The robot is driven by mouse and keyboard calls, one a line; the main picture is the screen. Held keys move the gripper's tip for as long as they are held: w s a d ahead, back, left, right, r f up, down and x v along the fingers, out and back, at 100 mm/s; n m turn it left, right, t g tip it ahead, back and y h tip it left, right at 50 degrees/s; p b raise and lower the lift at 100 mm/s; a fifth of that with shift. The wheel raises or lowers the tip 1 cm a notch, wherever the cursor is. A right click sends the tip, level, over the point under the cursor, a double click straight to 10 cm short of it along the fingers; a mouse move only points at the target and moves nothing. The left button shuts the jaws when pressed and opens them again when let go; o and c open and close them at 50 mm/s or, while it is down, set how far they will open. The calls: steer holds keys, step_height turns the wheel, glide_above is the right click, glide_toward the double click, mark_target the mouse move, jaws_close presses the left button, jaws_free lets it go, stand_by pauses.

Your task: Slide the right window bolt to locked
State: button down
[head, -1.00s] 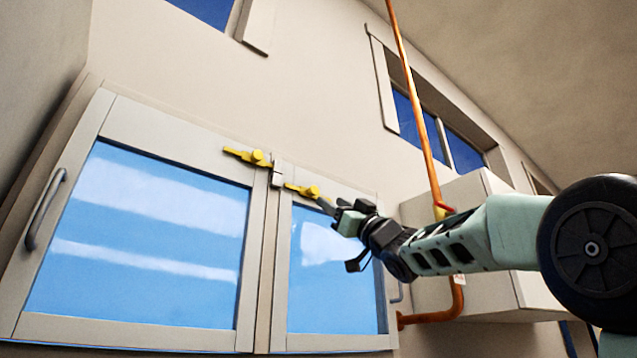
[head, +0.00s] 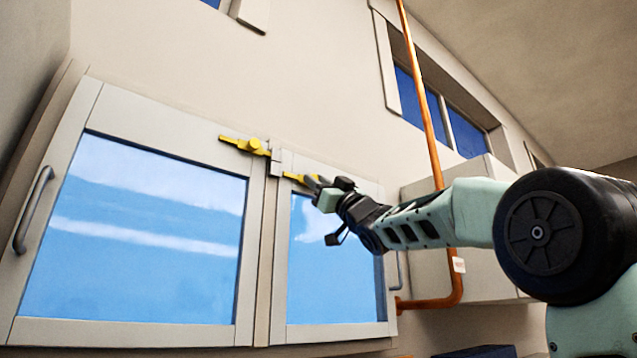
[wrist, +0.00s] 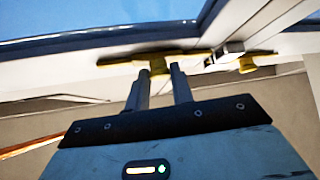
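The right window bolt (head: 293,177) is yellow and sits on the top frame of the right window panel, its left end close to the pale catch (head: 282,161) at the middle post. My gripper (head: 318,187) is at this bolt and hides its knob in the head view. In the wrist view the bolt's bar (wrist: 117,60) runs across the frame and its knob (wrist: 157,67) shows between my two fingertips (wrist: 158,76). The fingers stand apart, one on each side of the knob; contact is not clear. The left bolt (head: 254,145) is yellow too.
The left bolt's knob also shows in the wrist view (wrist: 248,65), beyond the catch. An orange pipe (head: 425,95) runs down the wall right of the window, in front of a pale box (head: 480,265). Open air lies before the glass.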

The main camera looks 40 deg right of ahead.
mark_target(292, 168)
steer(key=a+b, duration=0.2)
steer(key=a, duration=0.1)
steer(key=shift+s+a+f, duration=0.1)
steer(key=shift+a, duration=0.35)
steer(key=c, duration=1.2)
jaws_free()
steer(key=shift+a, duration=0.15)
steer(key=b+v, duration=1.2)
steer(key=v, duration=0.5)
